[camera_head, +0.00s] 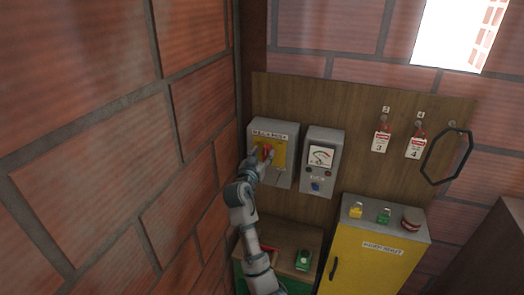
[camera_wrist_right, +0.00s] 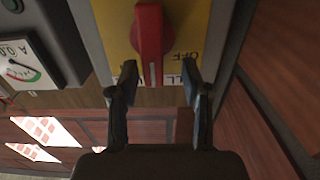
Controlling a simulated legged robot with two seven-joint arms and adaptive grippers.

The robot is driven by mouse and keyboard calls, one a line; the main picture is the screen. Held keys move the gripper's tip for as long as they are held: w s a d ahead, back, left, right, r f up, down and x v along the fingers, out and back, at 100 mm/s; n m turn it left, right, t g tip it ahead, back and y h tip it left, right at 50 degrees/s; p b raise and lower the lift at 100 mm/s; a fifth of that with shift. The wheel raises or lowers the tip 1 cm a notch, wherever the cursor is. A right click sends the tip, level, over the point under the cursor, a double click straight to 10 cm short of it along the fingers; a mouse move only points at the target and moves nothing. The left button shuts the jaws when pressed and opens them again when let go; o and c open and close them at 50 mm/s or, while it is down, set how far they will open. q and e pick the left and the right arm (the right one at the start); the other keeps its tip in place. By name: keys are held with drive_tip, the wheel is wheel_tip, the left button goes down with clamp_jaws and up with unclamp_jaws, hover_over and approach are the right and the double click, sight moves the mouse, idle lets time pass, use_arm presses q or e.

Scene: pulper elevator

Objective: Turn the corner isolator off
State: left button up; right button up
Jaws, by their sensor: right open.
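The corner isolator is a grey box (camera_head: 284,131) on the wooden board, close to the left brick wall. It has a yellow plate and a red rotary handle (camera_head: 268,148). In the right wrist view the red handle (camera_wrist_right: 150,40) stands straight up and down in the picture, its white mark at the lower end. "OFF" is printed upside down to its right on the yellow plate (camera_wrist_right: 188,20). My right gripper (camera_wrist_right: 160,82) is open, its fingers either side of the handle's lower end with gaps. In the head view my right gripper (camera_head: 264,158) partly covers the plate. My left gripper is out of view.
A grey meter box (camera_head: 321,135) is just right of the isolator. Red-and-white tags (camera_head: 381,142) and a black ring (camera_head: 427,160) hang further right. Below stand a yellow cabinet (camera_head: 357,267) with padlocks on top and a low wooden bench (camera_head: 284,238). The brick wall (camera_head: 195,115) is close on the left.

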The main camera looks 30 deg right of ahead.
drive_tip(key=shift+w+d+f, duration=0.15)
drive_tip(key=shift+w+d, duration=0.05)
drive_tip(key=shift+d, duration=1)
drive_tip(key=shift+a, duration=0.55)
clamp_jaws()
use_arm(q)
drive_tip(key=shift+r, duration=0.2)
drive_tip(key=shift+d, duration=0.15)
use_arm(e)
drive_tip(key=shift+d, duration=0.1)
